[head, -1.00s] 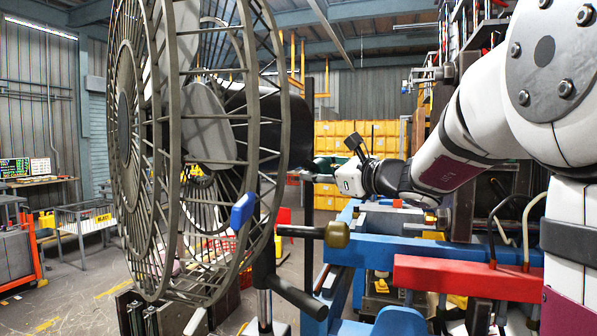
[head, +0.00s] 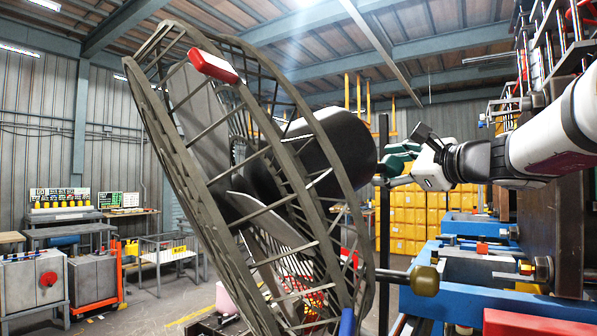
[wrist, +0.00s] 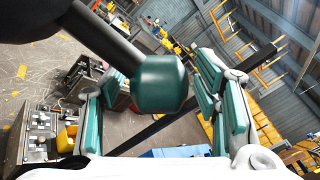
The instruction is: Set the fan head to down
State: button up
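The large caged fan head (head: 260,190) fills the left and middle of the head view. Its cage is tilted, front facing left and downward, with the dark motor housing (head: 345,135) higher behind it. A red tab (head: 213,66) is on the upper rim and a blue tab (head: 347,322) on the lower rim. My gripper (head: 390,166) is just behind the housing. In the wrist view a dark rod ends in a green knob (wrist: 162,84), which lies between the green finger pads of my gripper (wrist: 160,105). The fingers are apart, with gaps beside the knob; contact is not clear.
A rod with a brownish knob (head: 425,280) sticks out right of the cage. Blue and red machinery (head: 480,262) stands at the lower right. Yellow bins (head: 408,215) are stacked behind. Grey cabinets (head: 35,288) and a wire cart (head: 168,255) stand at the left, with floor between.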

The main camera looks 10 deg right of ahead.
jog(key=shift+f, duration=0.1)
jog(key=v, duration=1.2)
jog(key=shift+d, duration=0.1)
